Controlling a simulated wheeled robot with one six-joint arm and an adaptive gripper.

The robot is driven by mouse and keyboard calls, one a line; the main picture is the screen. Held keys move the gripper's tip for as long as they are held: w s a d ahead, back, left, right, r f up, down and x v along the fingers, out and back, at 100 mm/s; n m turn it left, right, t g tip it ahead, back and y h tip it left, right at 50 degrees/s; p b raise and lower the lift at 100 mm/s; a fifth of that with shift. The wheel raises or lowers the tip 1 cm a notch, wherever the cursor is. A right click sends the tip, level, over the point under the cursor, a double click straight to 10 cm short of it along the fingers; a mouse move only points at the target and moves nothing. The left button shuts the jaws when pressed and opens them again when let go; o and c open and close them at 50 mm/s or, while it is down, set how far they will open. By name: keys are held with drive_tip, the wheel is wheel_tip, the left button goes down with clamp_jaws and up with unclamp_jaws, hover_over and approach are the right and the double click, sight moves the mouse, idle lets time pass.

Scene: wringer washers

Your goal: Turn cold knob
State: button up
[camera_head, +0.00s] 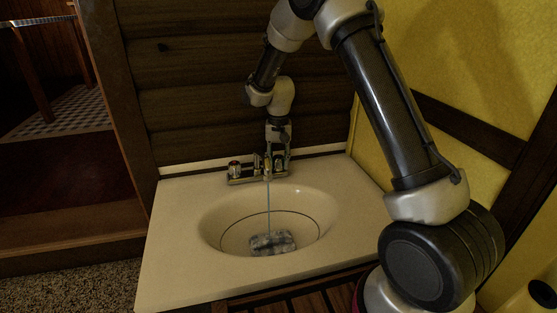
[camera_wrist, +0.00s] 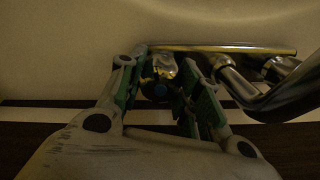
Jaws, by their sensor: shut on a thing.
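The cold knob (camera_wrist: 160,88), with a blue dot on it, sits between my fingers in the wrist view. My gripper (camera_wrist: 161,75) is shut on it, with a green-edged finger on each side. In the head view my gripper (camera_head: 279,156) points down over the right end of the faucet (camera_head: 252,178) and mostly hides the cold knob there. The other knob (camera_head: 234,168) stands at the faucet's left end, apart from my gripper. A thin stream of water (camera_head: 268,205) falls from the spout into the basin.
The oval basin (camera_head: 218,222) is set in a cream countertop (camera_head: 165,240). A grey, blurry patch (camera_head: 272,242) lies at its bottom where the stream lands. A dark plank wall (camera_head: 195,100) stands behind, and a yellow wall (camera_head: 460,60) at the right. The curved metal spout (camera_wrist: 285,100) is right of my fingers.

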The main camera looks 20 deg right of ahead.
sight(279, 156)
drive_tip(key=n, duration=0.4)
drive_tip(key=shift+n, duration=0.7)
drive_tip(key=o, duration=1)
drive_tip(key=shift+o, duration=0.2)
wheel_tip(279, 156, up, 12)
